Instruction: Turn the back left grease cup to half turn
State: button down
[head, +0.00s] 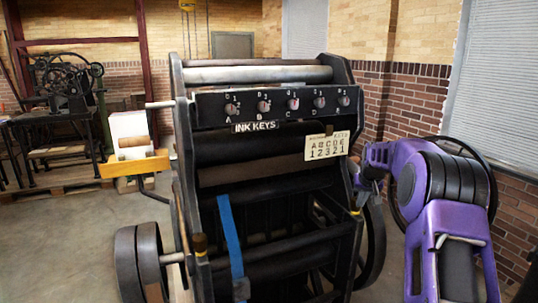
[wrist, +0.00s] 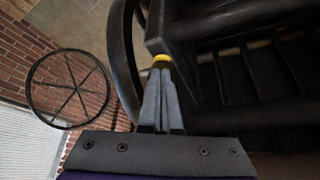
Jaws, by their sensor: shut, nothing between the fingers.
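My gripper (wrist: 161,78) is shut and empty in the wrist view. Its fingertips are close together, at a small yellow part (wrist: 162,59) on the dark press frame; I cannot tell whether they touch it. This part may be a grease cup, but its turn marking does not show. In the head view a small yellow part (head: 355,212) shows on the right side of the black press (head: 270,145). A brown-topped cup (head: 200,243) stands at the front left of the press. I cannot tell which is the back left cup.
The press has a row of ink key knobs (head: 293,103) and a card reading ABCDE 12321 (head: 328,146). A blue strap (head: 231,240) hangs in front. A large spoked wheel (wrist: 70,88) shows left in the wrist view. Brick wall (head: 415,100) stands behind my arm.

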jog(key=shift+a+r+p, duration=0.1)
jog(key=shift+a+p, duration=0.2)
jog(key=shift+p, duration=0.2)
jog(key=shift+s+b, duration=0.1)
jog(key=shift+b, duration=0.2)
jog(key=shift+s+r+p, duration=0.15)
jog(key=shift+r+p, duration=0.25)
jog(key=shift+r, duration=1.05)
jog(key=shift+s+r+p, duration=0.1)
jog(key=shift+r+p, duration=0.25)
jog(key=shift+r, duration=1.1)
